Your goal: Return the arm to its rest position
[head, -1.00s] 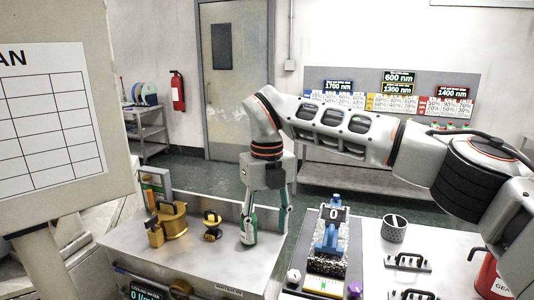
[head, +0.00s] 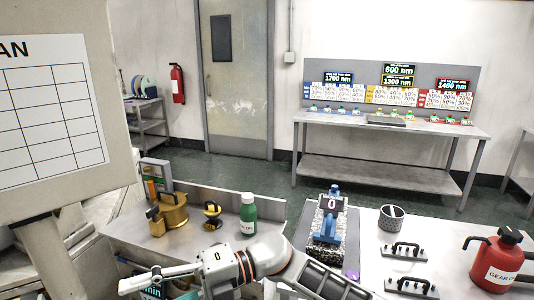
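My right arm comes in from the lower right, low over the front of the bench. Its gripper (head: 137,280) points left near the bottom edge and holds nothing that I can see. Its fingers are seen nearly side-on, so I cannot tell how far apart they are. The green bottle with a white cap (head: 248,214) stands upright on the left bench, behind my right wrist and apart from the gripper. My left gripper is not in view.
The left bench (head: 185,245) also bears a brass pot (head: 171,212) and a small brass weight (head: 212,216). On the right are a blue gauge stand (head: 332,215), a patterned cup (head: 391,217), black-handled plates (head: 404,250) and a red can (head: 497,262). A board (head: 60,110) stands at left.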

